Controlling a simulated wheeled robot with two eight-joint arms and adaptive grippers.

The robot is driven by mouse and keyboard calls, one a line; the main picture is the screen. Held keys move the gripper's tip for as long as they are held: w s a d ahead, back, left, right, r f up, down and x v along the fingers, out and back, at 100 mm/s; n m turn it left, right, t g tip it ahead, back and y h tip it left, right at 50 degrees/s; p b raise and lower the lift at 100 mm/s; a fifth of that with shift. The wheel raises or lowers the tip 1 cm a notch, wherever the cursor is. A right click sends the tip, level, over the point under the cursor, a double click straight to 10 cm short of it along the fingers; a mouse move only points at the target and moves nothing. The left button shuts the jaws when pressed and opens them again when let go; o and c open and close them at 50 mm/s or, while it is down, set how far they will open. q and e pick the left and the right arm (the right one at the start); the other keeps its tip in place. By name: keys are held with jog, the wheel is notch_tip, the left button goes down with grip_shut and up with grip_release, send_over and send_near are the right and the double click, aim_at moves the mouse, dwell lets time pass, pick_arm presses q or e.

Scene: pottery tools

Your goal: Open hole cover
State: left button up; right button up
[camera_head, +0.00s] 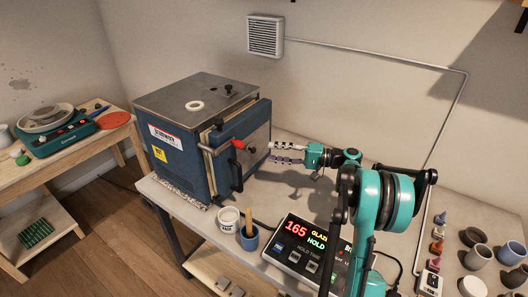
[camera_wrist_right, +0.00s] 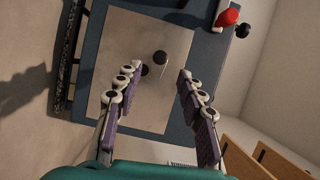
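The blue kiln (camera_head: 175,165) stands on the table with its door (camera_head: 236,170) facing right. A grey metal plate (camera_wrist_right: 125,40) is on the door front, with a small dark knob-like cover (camera_wrist_right: 159,57) and a dark round spot beside it. My right gripper (camera_head: 271,153) is in front of the door with its fingers apart. In the right wrist view the fingers of this gripper (camera_wrist_right: 154,80) are spread, with the knob seen between them beyond the tips. I see no contact, and nothing is held. My left gripper is out of view.
A red-tipped door handle (camera_head: 238,144) sticks out near the gripper. The kiln top has a pale ring (camera_head: 194,105) and a black knob (camera_head: 228,88). A white jar (camera_head: 229,218), a blue cup (camera_head: 248,238) and a controller (camera_head: 300,247) stand at the table's front.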

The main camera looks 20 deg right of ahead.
jog(key=v, duration=0.6)
jog(key=shift+d, duration=0.15)
jog(key=shift+s, duration=0.15)
